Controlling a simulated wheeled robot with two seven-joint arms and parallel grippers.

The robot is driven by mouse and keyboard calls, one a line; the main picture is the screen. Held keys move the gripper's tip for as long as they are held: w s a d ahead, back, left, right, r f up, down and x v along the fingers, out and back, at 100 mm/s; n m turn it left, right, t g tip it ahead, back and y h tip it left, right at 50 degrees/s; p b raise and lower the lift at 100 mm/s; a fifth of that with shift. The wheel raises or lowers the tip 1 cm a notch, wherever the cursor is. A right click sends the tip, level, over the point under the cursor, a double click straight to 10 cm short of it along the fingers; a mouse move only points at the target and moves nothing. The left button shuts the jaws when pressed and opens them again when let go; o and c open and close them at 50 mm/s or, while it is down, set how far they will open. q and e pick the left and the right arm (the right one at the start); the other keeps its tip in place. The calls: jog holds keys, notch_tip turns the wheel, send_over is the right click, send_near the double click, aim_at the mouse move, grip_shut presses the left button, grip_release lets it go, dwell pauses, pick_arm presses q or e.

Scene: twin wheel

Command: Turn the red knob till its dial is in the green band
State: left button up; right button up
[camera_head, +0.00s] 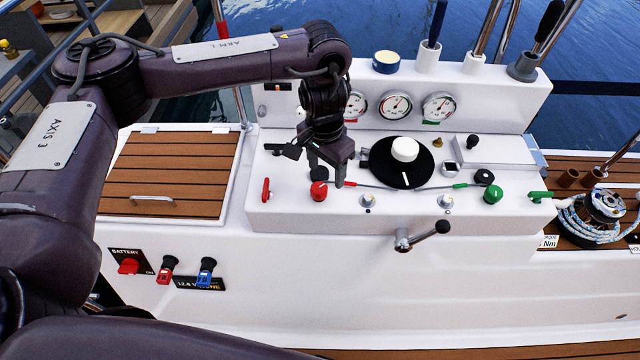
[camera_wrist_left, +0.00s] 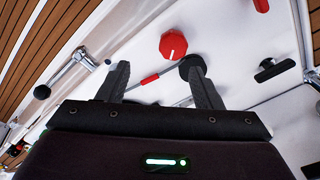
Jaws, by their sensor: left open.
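The red knob (camera_head: 319,191) stands on the white console's sloped top. In the left wrist view the red knob (camera_wrist_left: 173,44) is faceted with a white pointer line, just beyond the fingertips. My left gripper (camera_head: 328,168) is just above and beside it; its open fingers (camera_wrist_left: 156,64) hold nothing and appear apart from the knob. Three round dials, left (camera_head: 355,105), middle (camera_head: 395,104) and right (camera_head: 438,107), sit on the raised panel behind. The left dial is partly covered by my arm. Needle positions against any green band are too small to read. My right gripper is not in view.
A black disc with a white knob (camera_head: 405,149) is right of the gripper. A green knob (camera_head: 493,194) stands farther right. A red toggle (camera_head: 266,190) is at left. A crank handle (camera_head: 422,236) juts from the front. A black knob (camera_wrist_left: 190,66) is near one finger.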

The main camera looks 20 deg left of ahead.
aim_at(319, 187)
pick_arm(q)
jog(key=shift+w+a+r+n, duration=0.15)
jog(key=shift+a+r+n, duration=0.2)
jog(key=shift+a, duration=0.4)
jog(key=shift+a+f, duration=0.15)
notch_tip(319, 187, down, 5)
jog(key=shift+f+b, duration=0.2)
jog(key=shift+b, duration=0.8)
jog(key=shift+f, duration=0.95)
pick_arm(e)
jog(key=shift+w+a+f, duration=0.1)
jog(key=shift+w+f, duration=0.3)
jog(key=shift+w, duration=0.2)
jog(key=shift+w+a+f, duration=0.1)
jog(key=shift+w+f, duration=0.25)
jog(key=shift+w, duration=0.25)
pick_arm(q)
jog(key=c, duration=1)
